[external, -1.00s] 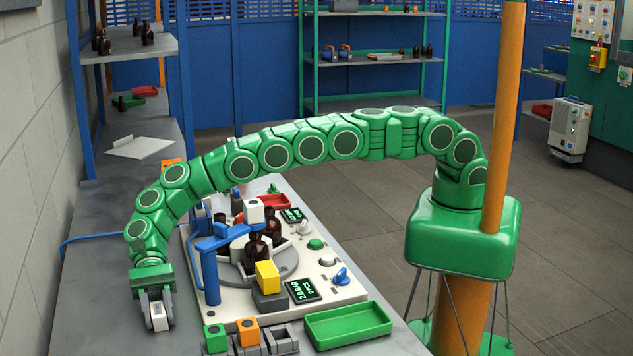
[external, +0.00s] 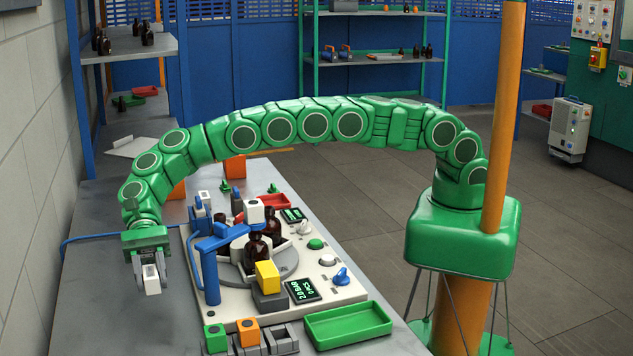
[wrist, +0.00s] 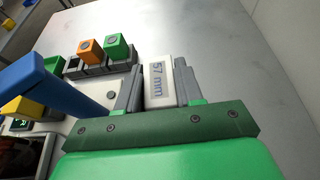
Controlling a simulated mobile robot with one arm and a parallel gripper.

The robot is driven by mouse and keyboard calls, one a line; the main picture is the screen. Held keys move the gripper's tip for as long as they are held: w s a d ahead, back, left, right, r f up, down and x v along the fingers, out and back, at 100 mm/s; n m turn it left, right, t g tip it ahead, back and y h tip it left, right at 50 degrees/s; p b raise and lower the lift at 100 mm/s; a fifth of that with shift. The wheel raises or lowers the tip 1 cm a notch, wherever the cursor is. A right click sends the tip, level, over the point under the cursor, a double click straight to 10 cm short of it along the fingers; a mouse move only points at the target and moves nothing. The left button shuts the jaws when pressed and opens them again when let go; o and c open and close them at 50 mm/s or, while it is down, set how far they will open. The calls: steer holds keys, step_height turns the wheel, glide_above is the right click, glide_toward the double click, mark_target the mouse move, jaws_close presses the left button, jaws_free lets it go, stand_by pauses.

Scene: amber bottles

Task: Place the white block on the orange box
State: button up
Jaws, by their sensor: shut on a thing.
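My gripper (external: 150,276) is shut on the white block (external: 152,285) and holds it above the grey table at the left. In the wrist view the white block (wrist: 158,82) sits between the two grey fingers and shows a "57 mm" label. An orange box (external: 235,168) stands at the far end of the table, beyond the arm. Another orange piece (external: 177,190) shows there, partly hidden by my arm. A small orange cube (external: 248,331) sits in the grey rack at the front; it also shows in the wrist view (wrist: 89,48).
A white machine plate with a blue post (external: 211,275), brown bottles (external: 257,248) and a yellow block (external: 267,276) stands right of the gripper. A green cube (external: 215,337) and green tray (external: 348,325) are in front. The table's left strip is clear.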

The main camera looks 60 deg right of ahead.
steer(key=shift+r, duration=0.55)
steer(key=w+d+r+m+t+y, duration=0.2)
steer(key=w+d+r+m+t, duration=0.15)
steer(key=w+d, duration=0.85)
steer(key=w+d+r+m+t+y, duration=0.2)
steer(key=w+d+m+t, duration=0.2)
steer(key=w+d, duration=0.85)
steer(key=w+d+r+m+t, duration=0.1)
steer(key=d+r+m+t, duration=0.25)
steer(key=d, duration=1.35)
steer(key=w+d+r+m+t, duration=0.2)
steer(key=d+r+m+t, duration=0.15)
steer(key=d, duration=1.25)
steer(key=shift+n+h, duration=0.35)
steer(key=shift+h, duration=0.15)
steer(key=w+f, duration=0.2)
steer(key=w, duration=0.1)
steer(key=w+a+f, duration=0.1)
steer(key=w+f, duration=0.1)
steer(key=w, duration=0.2)
steer(key=w+a+f, duration=0.1)
steer(key=w+f, duration=0.2)
steer(key=w, duration=0.1)
steer(key=shift+f, duration=0.1)
steer(key=shift+w+a+f, duration=0.15)
steer(key=shift+w+f, duration=0.8)
steer(key=shift+f, duration=0.2)
